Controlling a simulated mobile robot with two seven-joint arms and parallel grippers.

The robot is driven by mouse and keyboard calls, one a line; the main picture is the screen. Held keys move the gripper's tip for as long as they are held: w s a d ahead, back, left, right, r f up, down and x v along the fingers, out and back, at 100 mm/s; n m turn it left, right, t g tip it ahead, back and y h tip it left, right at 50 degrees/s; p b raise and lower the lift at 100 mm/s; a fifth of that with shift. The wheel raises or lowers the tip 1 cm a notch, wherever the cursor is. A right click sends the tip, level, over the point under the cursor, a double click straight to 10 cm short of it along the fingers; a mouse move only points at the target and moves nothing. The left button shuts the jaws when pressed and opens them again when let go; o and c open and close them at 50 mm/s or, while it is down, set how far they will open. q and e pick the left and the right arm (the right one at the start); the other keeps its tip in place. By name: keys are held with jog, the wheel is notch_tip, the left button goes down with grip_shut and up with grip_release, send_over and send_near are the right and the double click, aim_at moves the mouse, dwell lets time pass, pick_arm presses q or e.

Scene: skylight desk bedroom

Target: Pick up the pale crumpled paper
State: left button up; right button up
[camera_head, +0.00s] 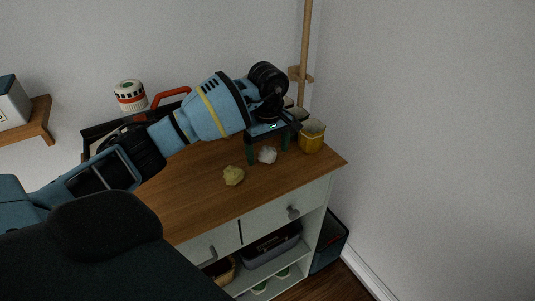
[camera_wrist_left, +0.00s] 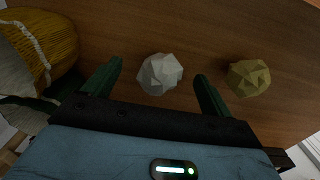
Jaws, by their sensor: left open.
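The pale crumpled paper (camera_head: 267,155) lies on the wooden top of the dresser (camera_head: 190,195), beneath my left gripper (camera_head: 268,150). In the left wrist view the pale paper (camera_wrist_left: 160,74) sits between the two dark green fingers of my left gripper (camera_wrist_left: 158,82), a little beyond their tips. The fingers are spread apart with a gap on each side of the paper. My right gripper does not show in either view.
A yellowish crumpled paper (camera_head: 233,176) lies just left of the pale one; it also shows in the left wrist view (camera_wrist_left: 248,77). A yellow woven pot (camera_head: 312,136) stands close on the right. A red and white canister (camera_head: 130,95) stands at the back.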

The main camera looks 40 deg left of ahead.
aim_at(268, 148)
pick_arm(q)
jog(key=shift+f, duration=0.1)
jog(key=c, duration=1.1)
jog(key=shift+o, duration=0.2)
notch_tip(268, 148, up, 10)
